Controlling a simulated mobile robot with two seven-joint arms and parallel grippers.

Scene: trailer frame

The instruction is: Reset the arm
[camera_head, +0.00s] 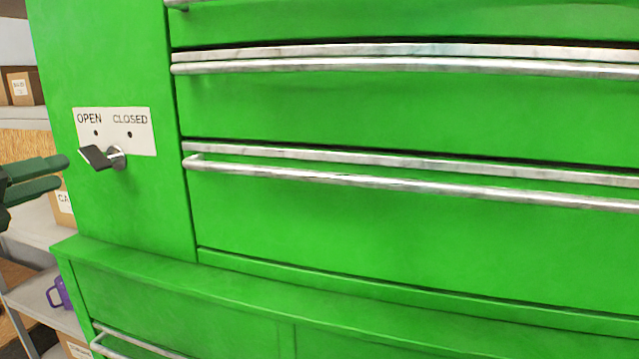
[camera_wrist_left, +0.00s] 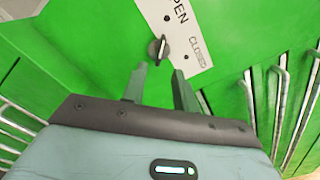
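A green tool cabinet (camera_head: 380,110) fills most of the head view. A white label (camera_head: 140,135) reading OPEN and CLOSED is on its left panel. A small metal lock knob (camera_head: 100,157) sits on the label's lower edge, its dark handle turned toward the left, below OPEN. The knob also shows in the left wrist view (camera_wrist_left: 158,48), just beyond my fingertips. My left gripper (camera_head: 62,172) comes in at the left edge, left of the knob and apart from it. In the left wrist view its two fingers (camera_wrist_left: 160,70) are apart with nothing between them. My right gripper is not in view.
Drawers with long silver handles (camera_head: 400,182) span the cabinet front; all look shut. A ledge (camera_head: 300,282) juts out below them. At the left, shelves hold cardboard boxes (camera_head: 22,86) and a purple mug (camera_head: 60,293).

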